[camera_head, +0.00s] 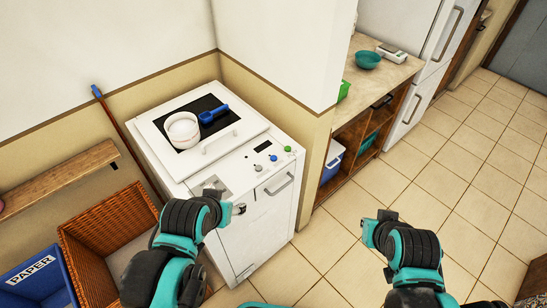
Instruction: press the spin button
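A white top-loading washing machine (263,235) stands left of centre. Its front control strip carries a small dark display (263,147), a grey knob or button (258,168), a blue one (274,158) and a green one (288,149). Labels are too small to read, so I cannot tell which is the spin button. My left gripper (227,197) is open and empty by the machine's front left, left of and nearer than the controls. It hides part of the machine's front. My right gripper (377,225) is open and empty above the tiled floor, right of the machine.
A white bowl (183,128) and a blue scoop (212,114) rest on the machine's lid. A wicker basket (108,222) and a blue PAPER bin (38,281) stand at left. A wall corner and wooden counter (372,84) lie beyond. Floor at right is clear.

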